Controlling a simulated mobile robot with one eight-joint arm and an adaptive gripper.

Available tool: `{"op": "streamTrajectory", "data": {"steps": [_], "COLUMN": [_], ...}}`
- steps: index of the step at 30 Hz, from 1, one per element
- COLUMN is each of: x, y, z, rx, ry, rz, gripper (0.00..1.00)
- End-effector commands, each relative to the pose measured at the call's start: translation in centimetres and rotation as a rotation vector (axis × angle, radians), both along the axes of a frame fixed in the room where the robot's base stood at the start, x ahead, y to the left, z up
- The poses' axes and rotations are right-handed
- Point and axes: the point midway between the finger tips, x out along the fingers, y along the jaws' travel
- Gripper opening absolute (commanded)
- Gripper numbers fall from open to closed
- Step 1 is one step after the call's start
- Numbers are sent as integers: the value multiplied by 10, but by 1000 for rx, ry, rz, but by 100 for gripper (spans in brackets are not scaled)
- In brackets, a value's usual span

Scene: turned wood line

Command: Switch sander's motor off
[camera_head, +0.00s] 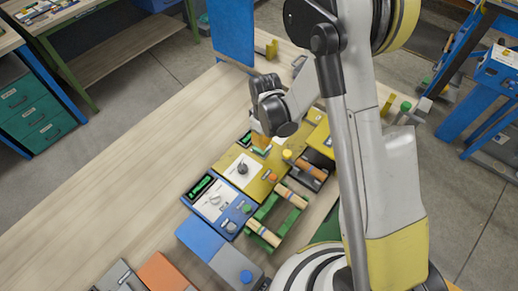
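I cannot tell for sure which machine is the sander. A green frame with pale wooden rollers (265,234) stands at the front right of the bench machines. Beside it on the left is a blue control box (228,219) with a white plate, a pale knob (215,199), a small green display and coloured buttons. Behind it is a yellow control box (227,159) with a black knob (243,168) on a white plate. My gripper (260,133) is over the back of the yellow box, near a small orange-brown piece (261,142). My wrist hides the fingers, so their opening and any contact are unclear.
The long wooden bench (120,190) is clear at left. A blue box (212,252) and an orange box (163,273) stand at the front. An upright blue panel (231,30) rises at the back. My arm covers the right side.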

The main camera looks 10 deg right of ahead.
Motion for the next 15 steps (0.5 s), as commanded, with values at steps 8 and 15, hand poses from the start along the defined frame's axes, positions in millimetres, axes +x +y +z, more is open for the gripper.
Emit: {"op": "streamTrajectory", "data": {"steps": [8, 15], "x": [0, 0], "y": [0, 0], "z": [-4, -8], "rx": [0, 0], "ry": [0, 0], "rz": [0, 0], "gripper": [0, 0]}}
